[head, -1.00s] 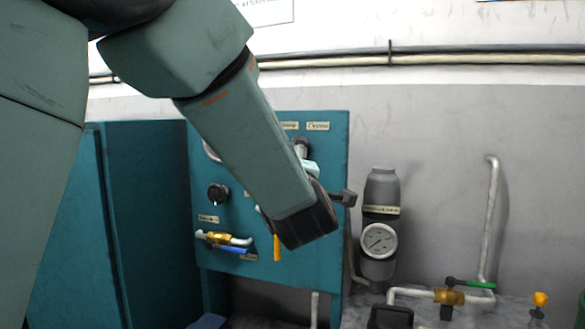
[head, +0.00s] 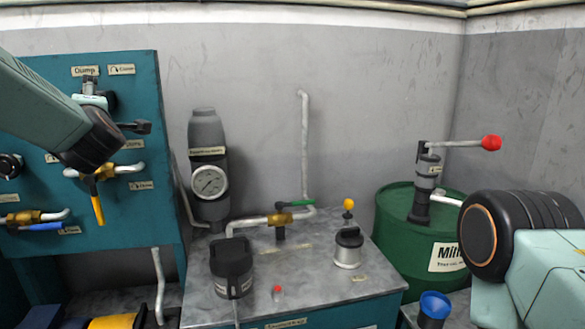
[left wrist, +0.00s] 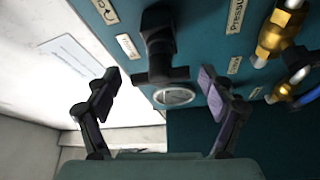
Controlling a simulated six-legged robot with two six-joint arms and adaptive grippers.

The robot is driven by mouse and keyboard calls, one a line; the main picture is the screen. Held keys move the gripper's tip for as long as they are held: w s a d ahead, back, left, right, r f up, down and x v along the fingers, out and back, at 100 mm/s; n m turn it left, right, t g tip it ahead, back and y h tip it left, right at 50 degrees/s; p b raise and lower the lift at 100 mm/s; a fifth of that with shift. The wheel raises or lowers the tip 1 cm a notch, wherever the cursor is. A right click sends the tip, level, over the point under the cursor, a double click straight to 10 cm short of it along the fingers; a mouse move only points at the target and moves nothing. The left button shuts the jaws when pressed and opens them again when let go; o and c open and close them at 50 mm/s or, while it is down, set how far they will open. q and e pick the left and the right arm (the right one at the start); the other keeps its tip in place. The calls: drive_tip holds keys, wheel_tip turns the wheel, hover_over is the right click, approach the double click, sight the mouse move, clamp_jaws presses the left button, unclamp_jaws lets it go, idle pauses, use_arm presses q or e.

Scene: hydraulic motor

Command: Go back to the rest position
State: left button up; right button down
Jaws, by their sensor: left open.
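My left gripper (left wrist: 160,80) is open and empty in the left wrist view, its two dark fingers spread wide. A black valve handle (left wrist: 160,45) on the teal panel shows beyond and between the fingers; contact cannot be told. In the head view my left arm reaches in from the left in front of the teal panel (head: 150,210), and its wrist hides most of the gripper. My right arm shows at the lower right of the head view; its gripper is out of view.
The panel bears a yellow-handled valve (head: 97,200) and a blue-handled valve (head: 42,226). A grey cylinder with a gauge (head: 208,182) stands beside it. A bench (head: 310,265) carries pipes and fittings. A green barrel (head: 395,225) with a red-knobbed pump (head: 490,143) stands right.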

use_arm(q)
drive_tip(key=shift+x, duration=0.9)
drive_tip(key=shift+w+a, duration=0.35)
drive_tip(key=shift+w, duration=0.15)
drive_tip(key=shift+s+d, duration=0.1)
drive_tip(key=shift+s, duration=0.1)
